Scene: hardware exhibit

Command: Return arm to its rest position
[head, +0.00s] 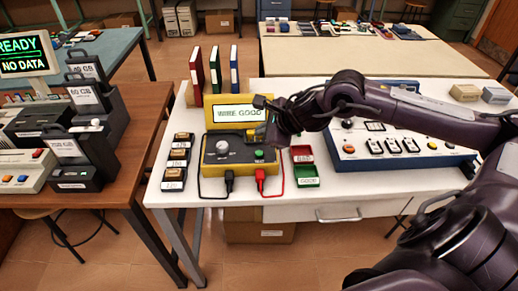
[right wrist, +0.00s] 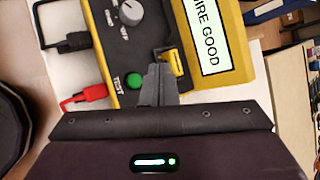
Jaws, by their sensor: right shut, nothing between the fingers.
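My right arm (head: 400,103) reaches in from the right over the white table. Its gripper (head: 262,138) is above the right part of a yellow and black wire tester (head: 211,155), whose screen (head: 239,113) reads "WIRE GOOD". In the right wrist view the gripper's fingers (right wrist: 162,78) are shut and empty, close beside a small yellow part (right wrist: 174,62) on the tester; I cannot tell whether they touch it. The tester's grey knob (right wrist: 131,13) and green TEST button (right wrist: 134,82) show there too. My left gripper is not in view.
A blue-framed panel (head: 348,148) with switches lies under my right forearm. Three binders (head: 215,70) stand behind. A brown desk (head: 140,110) is at left.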

